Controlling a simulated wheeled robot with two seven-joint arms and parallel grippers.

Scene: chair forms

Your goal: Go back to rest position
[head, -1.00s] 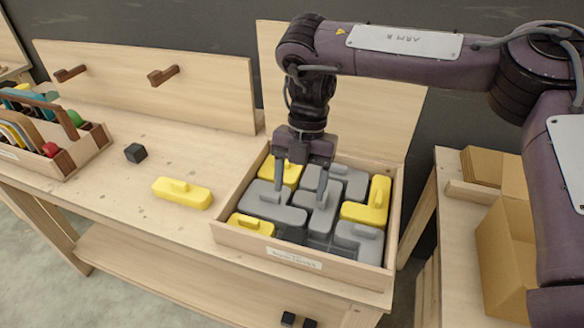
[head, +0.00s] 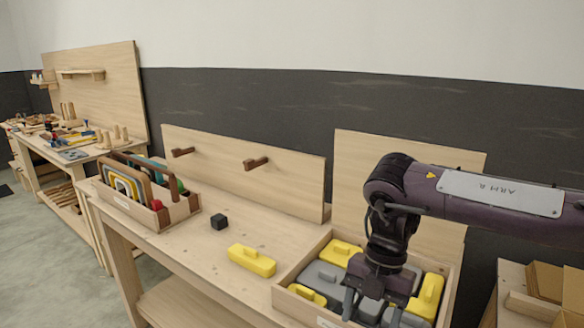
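My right gripper (head: 366,304) hangs fingers down over the wooden box (head: 282,275) at the bottom right of the head view. Its two fingers stand apart and I see nothing held between them. The box holds yellow blocks (head: 428,296) and grey blocks (head: 322,274) with raised handles; my arm and the picture edge hide part of them. My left gripper and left arm are not in view.
A loose yellow block (head: 252,261) and a small black cube (head: 219,222) lie on the workbench (head: 215,262). A wooden tool carrier (head: 146,196) stands at the bench's left end. Cardboard (head: 545,283) is at the right. Another bench (head: 70,146) stands far left.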

